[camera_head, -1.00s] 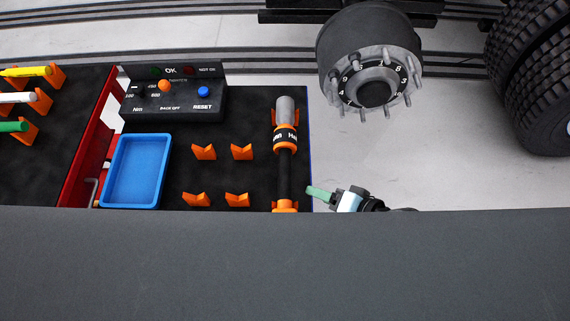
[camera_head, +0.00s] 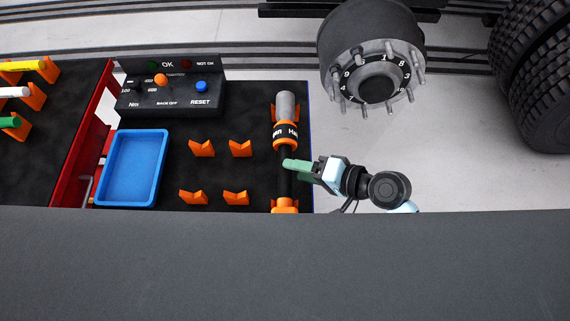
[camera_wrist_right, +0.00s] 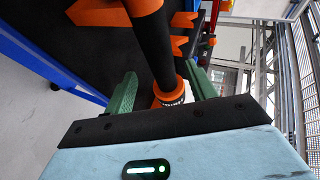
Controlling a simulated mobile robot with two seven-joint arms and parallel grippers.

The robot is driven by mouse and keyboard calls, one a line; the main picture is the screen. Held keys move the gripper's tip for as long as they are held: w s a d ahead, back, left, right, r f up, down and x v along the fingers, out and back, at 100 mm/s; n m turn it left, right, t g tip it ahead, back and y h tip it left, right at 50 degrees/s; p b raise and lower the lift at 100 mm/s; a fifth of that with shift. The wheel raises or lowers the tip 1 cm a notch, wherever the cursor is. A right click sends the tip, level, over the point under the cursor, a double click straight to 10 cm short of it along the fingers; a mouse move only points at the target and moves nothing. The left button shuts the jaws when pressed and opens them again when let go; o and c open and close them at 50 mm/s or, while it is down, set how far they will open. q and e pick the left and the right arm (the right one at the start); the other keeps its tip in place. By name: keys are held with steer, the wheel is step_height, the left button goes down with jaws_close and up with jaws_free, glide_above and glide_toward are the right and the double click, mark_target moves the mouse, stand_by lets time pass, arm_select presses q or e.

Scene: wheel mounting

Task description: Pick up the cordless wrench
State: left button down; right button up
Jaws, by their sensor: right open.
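The cordless wrench (camera_head: 286,134) is a long black tool with a grey end and orange bands. It rests upright in the picture in orange holders at the right edge of the black work surface. In the right wrist view its black shaft (camera_wrist_right: 153,40) runs between the two green fingers. My right gripper (camera_head: 288,165) reaches in from the right at the wrench's shaft; it also shows in the right wrist view (camera_wrist_right: 162,90). The fingers are open, one on each side of the shaft, with gaps visible. My left gripper is not in view.
A blue tray (camera_head: 133,168) and several empty orange holders (camera_head: 240,148) lie left of the wrench. A control box (camera_head: 172,92) stands behind them. A wheel hub with studs (camera_head: 372,80) is at the back, with a tire (camera_head: 535,80) at right.

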mark_target(285, 156)
steer(key=x, duration=0.5)
steer(key=shift+r, duration=0.15)
steer(key=shift+c, duration=0.4)
jaws_close()
steer(key=shift+r, duration=0.15)
